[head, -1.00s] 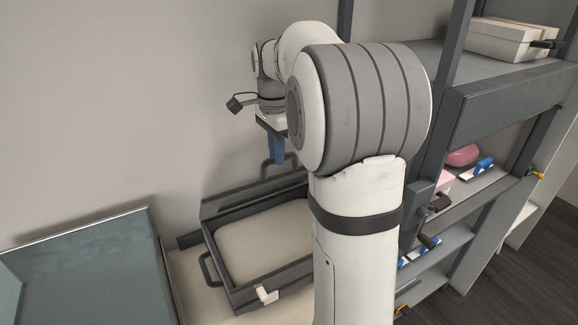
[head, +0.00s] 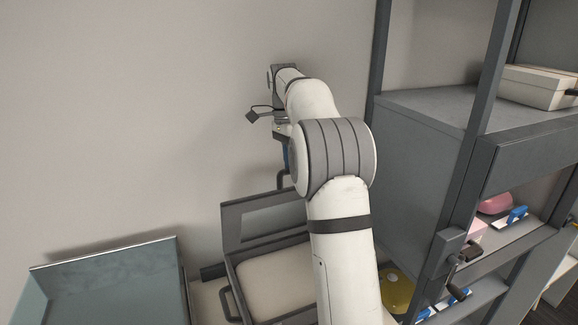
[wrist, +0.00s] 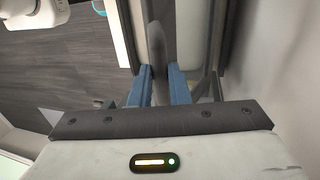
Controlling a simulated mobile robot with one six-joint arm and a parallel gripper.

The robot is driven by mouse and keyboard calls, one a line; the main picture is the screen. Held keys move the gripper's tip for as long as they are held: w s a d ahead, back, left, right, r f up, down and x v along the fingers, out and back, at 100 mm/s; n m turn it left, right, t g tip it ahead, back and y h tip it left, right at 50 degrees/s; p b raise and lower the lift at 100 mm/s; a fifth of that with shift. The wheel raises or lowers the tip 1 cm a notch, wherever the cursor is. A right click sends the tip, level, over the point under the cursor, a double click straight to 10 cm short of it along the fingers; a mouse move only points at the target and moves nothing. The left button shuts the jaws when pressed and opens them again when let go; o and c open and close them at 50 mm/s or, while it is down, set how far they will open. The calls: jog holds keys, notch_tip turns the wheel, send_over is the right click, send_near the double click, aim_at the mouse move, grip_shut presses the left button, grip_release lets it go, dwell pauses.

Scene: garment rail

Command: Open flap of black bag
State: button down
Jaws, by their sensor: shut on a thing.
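The black bag (head: 232,272) is a dark-framed case with a pale inside, low in the middle of the head view. Its flap (head: 232,218) stands raised at the back, near the wall, with a handle (head: 281,181) at its upper edge. My gripper (head: 285,154) is above the flap, with its blue fingers partly hidden behind my arm. In the wrist view, the blue fingers of my gripper (wrist: 159,88) are shut on the dark curved handle (wrist: 156,38). My arm hides the right part of the bag and flap.
A grey-green open box (head: 110,275) stands to the left. A dark shelf unit (head: 425,190) rises on the right, close to my arm, with a white box (head: 535,88) on it. A yellow object (head: 397,290) lies low near its base. The wall behind is bare.

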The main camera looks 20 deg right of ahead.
jog(key=shift+w+d+f, duration=0.1)
jog(key=shift+d+f, duration=0.05)
jog(key=shift+f, duration=0.4)
jog(key=c, duration=1.8)
grip_release()
jog(key=o, duration=0.3)
jog(key=shift+w+d+f, duration=0.25)
jog(key=shift+w+d, duration=0.05)
jog(key=shift+w, duration=0.35)
jog(key=shift+o, duration=0.7)
jog(key=shift+s+a+r, duration=0.15)
jog(key=v, duration=0.8)
jog(key=shift+s+r, duration=0.1)
jog(key=shift+s, duration=0.05)
